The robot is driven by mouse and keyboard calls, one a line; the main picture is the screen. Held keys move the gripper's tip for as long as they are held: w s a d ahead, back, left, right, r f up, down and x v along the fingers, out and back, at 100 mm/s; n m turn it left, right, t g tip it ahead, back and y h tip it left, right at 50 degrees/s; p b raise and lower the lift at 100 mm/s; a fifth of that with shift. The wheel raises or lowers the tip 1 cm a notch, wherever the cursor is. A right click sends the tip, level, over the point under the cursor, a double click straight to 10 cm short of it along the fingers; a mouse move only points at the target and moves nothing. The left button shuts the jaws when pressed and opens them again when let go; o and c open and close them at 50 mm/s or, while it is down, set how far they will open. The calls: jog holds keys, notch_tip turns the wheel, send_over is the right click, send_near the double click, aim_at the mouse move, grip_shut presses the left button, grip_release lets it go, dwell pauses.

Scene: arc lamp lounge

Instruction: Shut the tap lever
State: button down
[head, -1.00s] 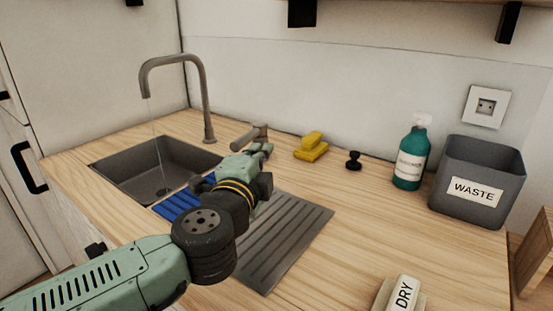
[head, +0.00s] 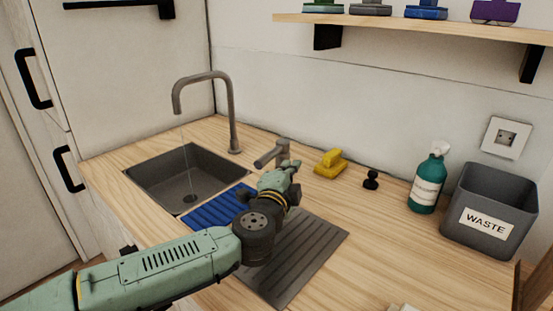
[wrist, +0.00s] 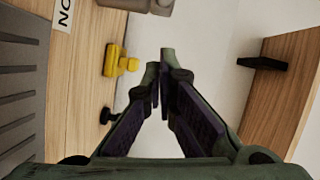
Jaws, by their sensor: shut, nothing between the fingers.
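The grey tap (head: 234,110) arches over the sink, and a thin stream of water (head: 184,155) falls from its spout into the basin. The tap lever (head: 268,157) is a separate grey post with a handle pointing left, behind the drainer. My gripper (head: 294,165) is just in front and to the right of the lever post in the head view and partly covers its foot; whether they touch I cannot tell. In the wrist view my gripper (wrist: 160,72) has its fingertips together with nothing between them. A grey part, probably the lever post (wrist: 138,4), shows at the top edge there.
A yellow brush or sponge (head: 331,163) and a small black knob (head: 371,179) stand right of my gripper. Further right are a teal bottle (head: 428,182) and a grey waste bin (head: 490,210). A shelf (head: 430,27) hangs above. The sink (head: 185,175) and blue-grey drainer (head: 310,250) lie left and below.

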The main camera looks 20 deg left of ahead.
aim_at(272, 157)
jog(key=a, duration=0.1)
jog(key=w+a+p, duration=0.1)
jog(key=a, duration=0.1)
jog(key=shift+w+a+f, duration=0.1)
jog(key=shift+f, duration=0.1)
jog(key=shift+w+a+f, duration=0.1)
jog(key=shift+a+f, duration=0.1)
jog(key=shift+a, duration=0.15)
jog(key=shift+a, duration=0.1)
jog(key=shift+a, duration=1.15)
jog(key=shift+d, duration=0.15)
